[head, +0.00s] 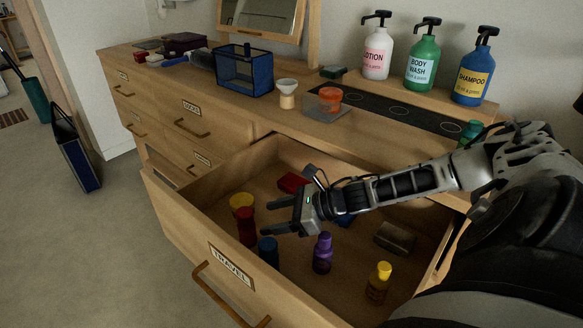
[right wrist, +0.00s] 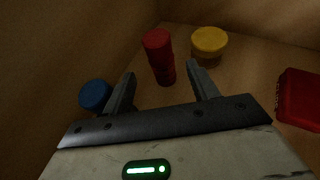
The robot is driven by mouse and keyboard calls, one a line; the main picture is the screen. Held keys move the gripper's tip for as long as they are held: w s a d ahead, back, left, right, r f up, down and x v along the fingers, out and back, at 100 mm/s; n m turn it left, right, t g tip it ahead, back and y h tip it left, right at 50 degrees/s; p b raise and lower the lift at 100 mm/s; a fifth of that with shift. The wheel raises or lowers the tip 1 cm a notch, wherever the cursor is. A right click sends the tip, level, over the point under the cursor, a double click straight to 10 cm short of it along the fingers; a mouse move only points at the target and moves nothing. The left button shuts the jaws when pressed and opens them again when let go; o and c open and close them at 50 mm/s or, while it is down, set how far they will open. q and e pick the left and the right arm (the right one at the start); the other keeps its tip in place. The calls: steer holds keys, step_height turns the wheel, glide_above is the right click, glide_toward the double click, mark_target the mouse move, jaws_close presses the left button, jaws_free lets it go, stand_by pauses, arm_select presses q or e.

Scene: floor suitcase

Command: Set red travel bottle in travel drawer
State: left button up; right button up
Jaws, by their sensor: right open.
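The red travel bottle (head: 246,232) stands upright inside the open travel drawer (head: 206,236), near its left front part. It also shows in the right wrist view (right wrist: 158,52), just beyond and between my fingertips. My right gripper (head: 266,216) is inside the drawer, open and empty, its fingers pointing at the red bottle. In the right wrist view the gripper (right wrist: 161,70) has a finger on either side of the line to the bottle, with no grasp on it. My left gripper is not in view.
Around the red bottle in the drawer are a yellow-lidded jar (head: 241,201), a blue-capped bottle (head: 268,251), a purple bottle (head: 322,254), a yellow-capped bottle (head: 378,284), a red box (head: 292,182) and a metallic box (head: 395,238). Pump bottles (head: 422,60) stand on the dresser top.

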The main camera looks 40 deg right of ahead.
steer(key=shift+v, duration=2.5)
steer(key=shift+r, duration=0.1)
